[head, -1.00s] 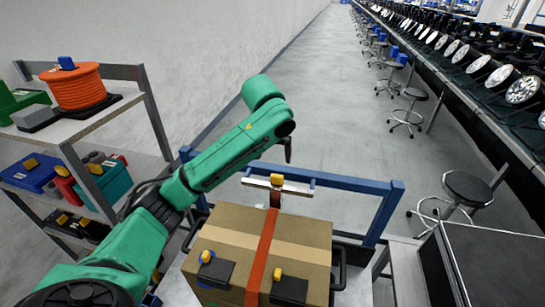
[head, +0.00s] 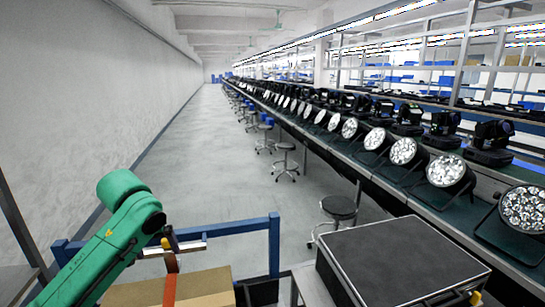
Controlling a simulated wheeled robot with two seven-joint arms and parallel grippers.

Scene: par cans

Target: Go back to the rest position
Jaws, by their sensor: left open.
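My left arm, green, comes in from the lower left. Its gripper (head: 170,238) shows only as a small dark part below the green wrist, over the far side of a cardboard box (head: 205,283). The jaws are open, and I see nothing held in them. My right gripper is out of view.
A blue frame (head: 245,230) stands behind the box. A dark flat-topped case (head: 400,262) is at the lower right. A stool (head: 338,207) stands in the aisle. A long bench with several par cans (head: 447,170) runs along the right.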

